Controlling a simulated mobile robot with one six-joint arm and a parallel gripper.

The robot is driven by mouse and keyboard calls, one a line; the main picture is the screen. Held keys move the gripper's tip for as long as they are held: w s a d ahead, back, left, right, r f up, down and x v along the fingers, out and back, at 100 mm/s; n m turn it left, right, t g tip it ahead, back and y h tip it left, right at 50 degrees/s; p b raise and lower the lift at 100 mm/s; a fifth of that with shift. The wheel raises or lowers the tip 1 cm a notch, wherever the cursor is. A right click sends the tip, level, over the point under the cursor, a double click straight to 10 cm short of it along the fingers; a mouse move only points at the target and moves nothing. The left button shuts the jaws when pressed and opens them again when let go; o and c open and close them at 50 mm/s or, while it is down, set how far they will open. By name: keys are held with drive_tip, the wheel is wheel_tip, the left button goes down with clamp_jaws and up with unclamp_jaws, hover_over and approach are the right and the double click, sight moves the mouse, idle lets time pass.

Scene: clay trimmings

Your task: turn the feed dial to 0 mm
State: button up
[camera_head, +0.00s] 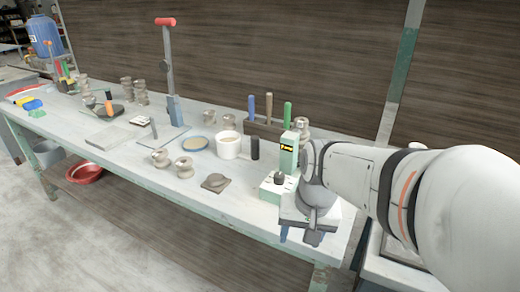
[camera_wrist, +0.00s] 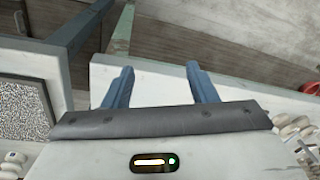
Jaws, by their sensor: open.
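A pale green machine (camera_head: 289,152) stands near the right end of the bench, with a small dark display showing yellow characters that I cannot read for certain. A black knob (camera_head: 279,178), apparently the feed dial, sits on top of its low pale base (camera_head: 272,190). The dial's setting is too small to read. My gripper (camera_head: 303,236) is in front of and to the right of this base, over the bench's front edge, pointing down. Its blue fingers stand apart with nothing between them in the wrist view (camera_wrist: 159,69). The dial is not recognisable in the wrist view.
A white tub (camera_head: 229,146), a dark cylinder (camera_head: 255,149) and a rack of coloured-handled tools (camera_head: 268,130) stand left of and behind the machine. A dark square plate (camera_head: 216,183) lies to its left. The bench's front strip (camera_head: 235,205) is clear. A red basin (camera_head: 85,173) sits below.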

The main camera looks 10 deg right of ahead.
drive_tip(key=w+r+t+h, duration=0.1)
drive_tip(key=w+r+h, duration=0.15)
drive_tip(key=w, duration=0.55)
drive_tip(key=m+t+h, duration=0.1)
drive_tip(key=m, duration=0.4)
approach(279, 175)
drive_tip(key=f, duration=0.1)
drive_tip(key=x, duration=0.8)
drive_tip(key=shift+w+d, duration=0.1)
drive_tip(key=c, duration=1)
drive_tip(key=shift+o, duration=0.2)
